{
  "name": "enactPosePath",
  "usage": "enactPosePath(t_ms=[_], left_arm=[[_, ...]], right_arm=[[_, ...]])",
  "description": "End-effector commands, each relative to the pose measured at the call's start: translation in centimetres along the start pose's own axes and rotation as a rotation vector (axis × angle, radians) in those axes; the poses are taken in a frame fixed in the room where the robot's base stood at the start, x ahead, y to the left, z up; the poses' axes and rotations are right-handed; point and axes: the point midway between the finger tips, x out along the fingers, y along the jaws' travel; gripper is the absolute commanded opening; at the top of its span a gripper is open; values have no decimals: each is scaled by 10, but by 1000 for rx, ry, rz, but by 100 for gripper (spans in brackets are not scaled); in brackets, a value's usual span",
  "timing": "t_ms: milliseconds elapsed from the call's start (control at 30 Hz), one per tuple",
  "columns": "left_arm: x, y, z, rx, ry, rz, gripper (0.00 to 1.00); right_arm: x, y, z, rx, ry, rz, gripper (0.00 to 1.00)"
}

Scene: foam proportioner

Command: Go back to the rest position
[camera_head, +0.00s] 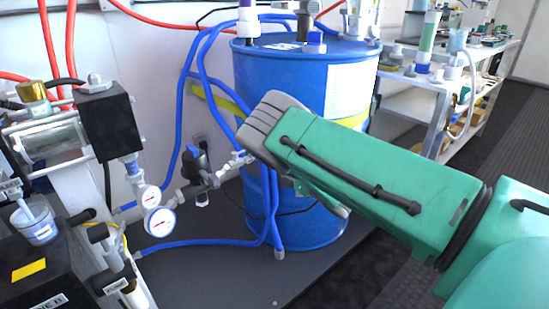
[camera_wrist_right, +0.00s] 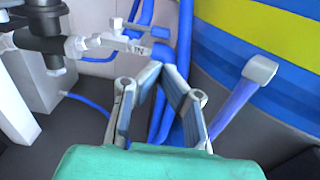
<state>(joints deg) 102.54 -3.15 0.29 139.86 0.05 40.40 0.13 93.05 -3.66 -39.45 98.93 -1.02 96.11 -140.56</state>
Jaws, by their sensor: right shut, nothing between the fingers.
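My right arm (camera_head: 360,170), green, reaches in from the right in the head view. Its grey-capped end is in front of the blue drum (camera_head: 300,80). The head view mostly hides the fingers behind the arm. In the right wrist view my right gripper (camera_wrist_right: 160,70) is shut and empty, its fingertips together. Blue hoses (camera_wrist_right: 159,122) run behind the fingers, and a white valve fitting (camera_wrist_right: 118,41) lies just beyond and left of them. The same fitting (camera_head: 236,161) is left of the arm in the head view. I cannot tell whether the fingers touch the hoses. My left gripper is not in view.
Two pressure gauges (camera_head: 160,221) and a black filter (camera_head: 195,170) are left of the drum. Black-boxed equipment (camera_head: 108,125) fills the left side. A shelf cart (camera_head: 440,85) stands behind on the right. The dark floor (camera_head: 405,235) shows below my arm.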

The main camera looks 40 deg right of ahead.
Motion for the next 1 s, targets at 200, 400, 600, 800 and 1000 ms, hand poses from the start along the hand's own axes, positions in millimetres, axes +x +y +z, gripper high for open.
enactPosePath(t_ms=[200, 400, 600, 800, 1000], left_arm=[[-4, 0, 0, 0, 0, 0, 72], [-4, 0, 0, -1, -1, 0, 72], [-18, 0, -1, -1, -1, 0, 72], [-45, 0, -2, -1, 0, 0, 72], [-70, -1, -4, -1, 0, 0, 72]], right_arm=[[-13, 2, 1, -1, 0, 2, 0], [-14, 1, -1, 9, 2, -1, 0], [-36, 2, -19, 314, 107, -118, 0], [-99, 27, -64, 1008, 279, -454, 0], [-186, 85, -97, 1658, 349, -926, 0]])
